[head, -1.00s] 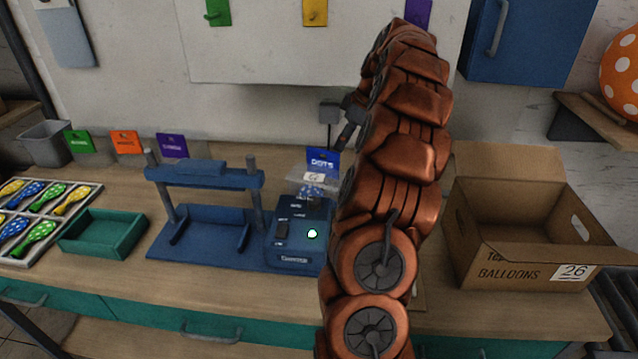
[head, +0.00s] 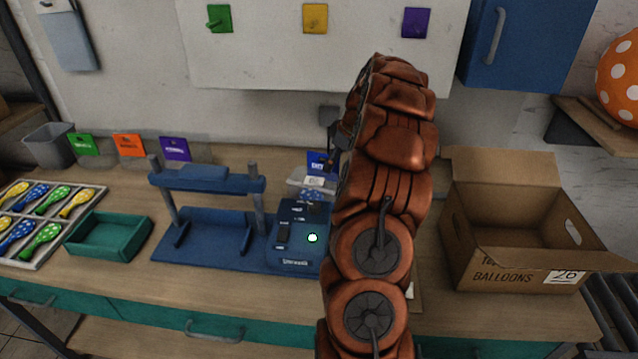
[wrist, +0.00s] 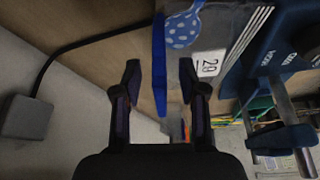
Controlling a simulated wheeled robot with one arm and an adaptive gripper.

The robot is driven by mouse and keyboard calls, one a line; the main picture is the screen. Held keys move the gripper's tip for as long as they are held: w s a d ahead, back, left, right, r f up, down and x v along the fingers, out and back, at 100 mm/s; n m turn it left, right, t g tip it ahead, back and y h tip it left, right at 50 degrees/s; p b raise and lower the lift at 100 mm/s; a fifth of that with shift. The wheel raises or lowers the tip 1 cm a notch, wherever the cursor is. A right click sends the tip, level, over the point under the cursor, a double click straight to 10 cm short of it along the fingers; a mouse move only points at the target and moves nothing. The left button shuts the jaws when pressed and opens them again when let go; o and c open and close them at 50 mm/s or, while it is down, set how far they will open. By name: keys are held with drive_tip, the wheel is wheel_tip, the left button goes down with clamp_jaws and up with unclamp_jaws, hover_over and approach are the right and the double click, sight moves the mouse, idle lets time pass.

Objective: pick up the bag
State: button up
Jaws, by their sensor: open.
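A clear bag (head: 310,184) with a blue header card (head: 319,162) and a white number label stands behind the blue machine, partly hidden by the machine and my arm. In the wrist view, the blue header (wrist: 159,65) appears nearly edge-on, with a blue dotted balloon (wrist: 183,30) and the label (wrist: 208,65) to its right. My gripper (wrist: 160,82) is open, one finger on each side of the header, with a gap on both sides. In the head view, my arm hides most of the gripper.
The blue press and machine (head: 210,240) stand just in front of the bag. Bags with green, orange and purple headers (head: 175,149) stand at the back left. A green tray (head: 110,255) is at left, a cardboard box (head: 500,255) at right. A wall outlet (wrist: 27,117) and cable are close by.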

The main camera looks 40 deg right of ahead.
clamp_jaws()
idle(0.4)
